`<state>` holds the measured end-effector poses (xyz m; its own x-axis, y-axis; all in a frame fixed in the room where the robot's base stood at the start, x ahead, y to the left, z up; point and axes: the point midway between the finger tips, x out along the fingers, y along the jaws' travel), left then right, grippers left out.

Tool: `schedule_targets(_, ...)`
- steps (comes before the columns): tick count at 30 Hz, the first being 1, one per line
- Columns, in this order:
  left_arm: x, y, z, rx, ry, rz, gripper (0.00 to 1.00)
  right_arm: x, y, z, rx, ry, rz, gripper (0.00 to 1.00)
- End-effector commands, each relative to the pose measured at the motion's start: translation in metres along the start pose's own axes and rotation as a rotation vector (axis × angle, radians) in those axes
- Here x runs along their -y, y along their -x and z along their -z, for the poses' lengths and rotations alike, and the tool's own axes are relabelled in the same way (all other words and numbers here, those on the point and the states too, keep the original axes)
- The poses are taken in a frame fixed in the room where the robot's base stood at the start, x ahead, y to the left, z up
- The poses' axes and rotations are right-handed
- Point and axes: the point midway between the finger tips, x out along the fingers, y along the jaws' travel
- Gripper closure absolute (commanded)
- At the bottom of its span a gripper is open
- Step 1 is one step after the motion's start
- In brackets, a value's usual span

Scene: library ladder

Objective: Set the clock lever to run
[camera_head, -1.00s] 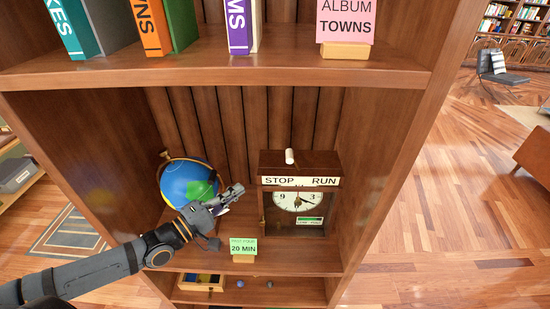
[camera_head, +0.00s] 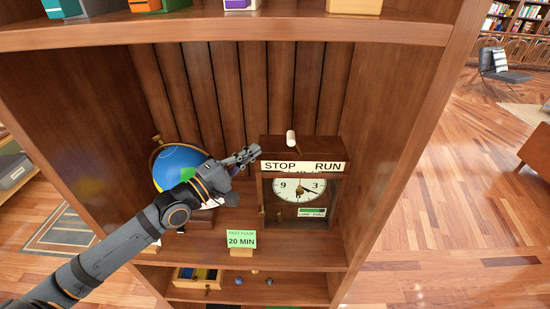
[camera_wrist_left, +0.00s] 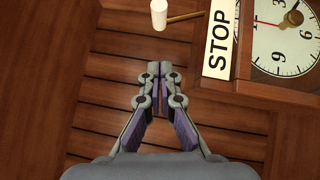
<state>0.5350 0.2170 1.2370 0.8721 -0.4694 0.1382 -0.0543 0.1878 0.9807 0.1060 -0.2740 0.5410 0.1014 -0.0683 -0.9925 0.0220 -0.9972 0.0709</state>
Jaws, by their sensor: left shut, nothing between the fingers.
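The wooden clock (camera_head: 300,212) stands on the middle shelf, with a STOP / RUN label (camera_head: 303,167) across its top and a white dial below. Its lever with a white knob (camera_head: 291,138) sticks up above the case, toward the STOP side. In the left wrist view the white knob (camera_wrist_left: 159,14) and its thin rod show at the top, beside the STOP label (camera_wrist_left: 219,40). My left gripper (camera_head: 253,153) is shut and empty, just left of the clock's top and the knob, apart from the knob. In the wrist view its fingertips (camera_wrist_left: 159,66) lie below the knob. My right gripper is out of view.
A blue globe (camera_head: 177,166) stands behind my left arm. A green 20 MIN card (camera_head: 241,239) stands at the shelf's front edge. The upper shelf (camera_head: 240,27) overhangs the clock, and the right side panel (camera_head: 400,130) stands beside it. A lower shelf holds an open box (camera_head: 197,276).

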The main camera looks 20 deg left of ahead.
Motion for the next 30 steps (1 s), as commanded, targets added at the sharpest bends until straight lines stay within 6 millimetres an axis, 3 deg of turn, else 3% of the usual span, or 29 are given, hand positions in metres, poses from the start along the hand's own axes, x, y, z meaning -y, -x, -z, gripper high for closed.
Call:
schedule_targets(1, 0.007, -0.006, 0.0, 0.003, 0.001, -0.012, 1.0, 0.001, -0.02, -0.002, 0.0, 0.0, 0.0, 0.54)
schedule_targets(6, 0.003, -0.032, 0.0, 0.002, 0.005, -0.013, 1.0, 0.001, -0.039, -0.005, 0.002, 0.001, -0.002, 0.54)
schedule_targets(18, -0.002, -0.058, -0.026, 0.001, 0.003, -0.002, 1.0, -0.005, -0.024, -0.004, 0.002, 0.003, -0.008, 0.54)
schedule_targets(30, -0.001, -0.06, -0.029, 0.002, 0.0, 0.001, 1.0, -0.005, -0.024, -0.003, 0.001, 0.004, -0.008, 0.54)
